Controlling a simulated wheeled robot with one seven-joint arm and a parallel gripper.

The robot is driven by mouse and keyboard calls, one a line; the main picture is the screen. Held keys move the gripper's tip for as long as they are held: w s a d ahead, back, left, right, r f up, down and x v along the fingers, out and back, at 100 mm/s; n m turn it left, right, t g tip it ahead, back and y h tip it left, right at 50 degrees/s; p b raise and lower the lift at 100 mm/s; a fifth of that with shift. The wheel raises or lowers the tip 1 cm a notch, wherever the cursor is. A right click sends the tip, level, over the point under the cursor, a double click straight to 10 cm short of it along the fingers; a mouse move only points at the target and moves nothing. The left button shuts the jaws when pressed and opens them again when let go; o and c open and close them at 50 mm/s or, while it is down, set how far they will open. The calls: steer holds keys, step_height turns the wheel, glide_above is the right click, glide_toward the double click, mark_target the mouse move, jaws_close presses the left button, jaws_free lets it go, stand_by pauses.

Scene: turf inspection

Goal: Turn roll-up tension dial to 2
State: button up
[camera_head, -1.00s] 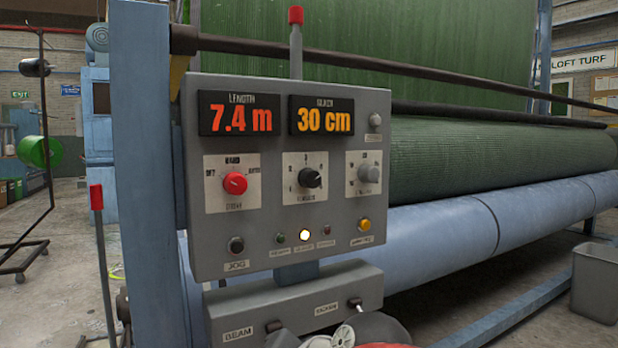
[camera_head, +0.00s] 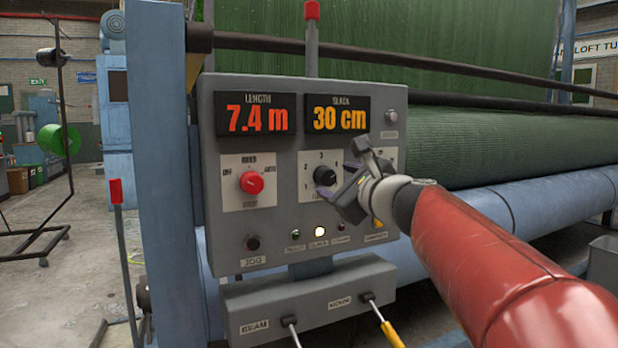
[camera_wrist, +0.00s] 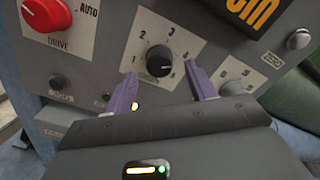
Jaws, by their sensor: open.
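The tension dial is a black knob (camera_head: 325,175) on a white numbered plate, in the middle of the grey control panel (camera_head: 290,230). My gripper (camera_head: 341,184) is in front of the panel, just right of the knob in the head view. Its purple fingers are open and empty. In the wrist view my gripper (camera_wrist: 163,74) has one finger on each side of the knob's lower part, apparently not gripping it.
A red knob (camera_head: 251,183) sits left of the dial. A grey knob (camera_wrist: 238,88) sits right of it, mostly hidden by my arm in the head view. Small buttons and lamps line the panel below, with two levers (camera_head: 290,322) (camera_head: 368,298) under it.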

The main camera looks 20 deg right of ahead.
mark_target(330, 179)
steer(key=shift+w+a, duration=0.1)
steer(key=shift+w, duration=1.85)
steer(key=c, duration=1)
steer(key=shift+o, duration=0.2)
steer(key=shift+f+n, duration=0.1)
steer(key=shift+n, duration=0.2)
